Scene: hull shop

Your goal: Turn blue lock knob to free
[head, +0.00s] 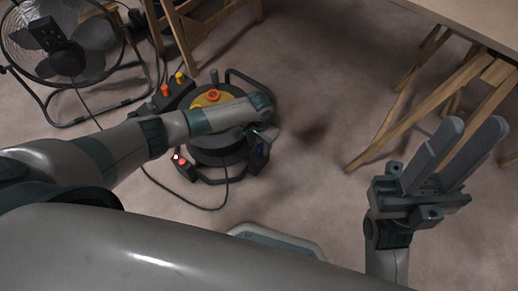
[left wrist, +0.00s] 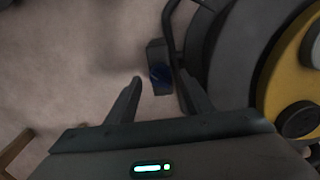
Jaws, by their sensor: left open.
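The blue lock knob (left wrist: 160,76) shows dark blue on a small dark block at the device's edge in the left wrist view. A blue patch, likely the knob (head: 260,150), shows beside my left gripper in the head view. My left gripper (left wrist: 161,88) is open, its fingers on either side of the knob in the picture. I cannot tell whether they touch it. In the head view my left gripper (head: 264,132) is mostly hidden by its own wrist. My right gripper (head: 458,150) is open and empty at the right, fingers pointing up.
The round dark device (head: 215,155) has a yellow top, an orange knob (head: 213,96) and a tubular frame. A cable loops on the floor beside it. A fan (head: 62,55) stands far left. A wooden trestle table (head: 470,20) stands right. Floor between device and trestle is clear.

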